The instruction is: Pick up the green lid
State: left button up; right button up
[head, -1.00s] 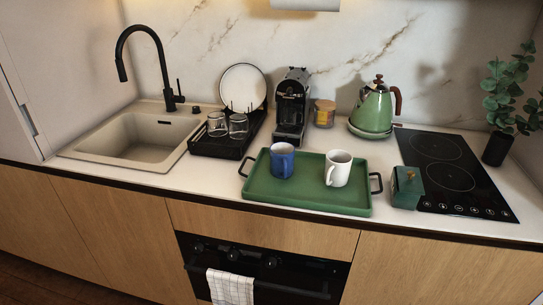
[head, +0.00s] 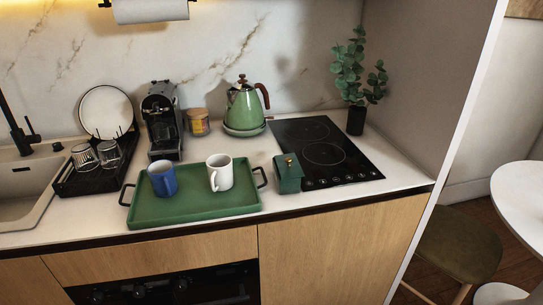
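A small dark green box (head: 289,183) stands on the counter between the tray and the hob in the head view. Its green lid (head: 287,166) has a small brass-coloured knob and appears to sit on the box. Neither of my grippers is in view.
A green tray (head: 194,211) with black handles holds a blue mug (head: 162,180) and a white mug (head: 219,172). A green kettle (head: 244,108) stands behind, and the black hob (head: 335,158) lies to the right. A coffee machine (head: 161,125) and dish rack (head: 77,182) are at left.

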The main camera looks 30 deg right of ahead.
aim_at(288, 165)
jog(key=j+z, duration=0.1)
jog(key=z, duration=0.3)
jog(key=i+j+z, duration=0.1)
jog(key=z, duration=0.3)
jog(key=j+z, duration=0.3)
jog(key=j, duration=0.45)
jog(key=j+z, duration=0.3)
jog(key=j, duration=1.5)
jog(key=z, duration=0.05)
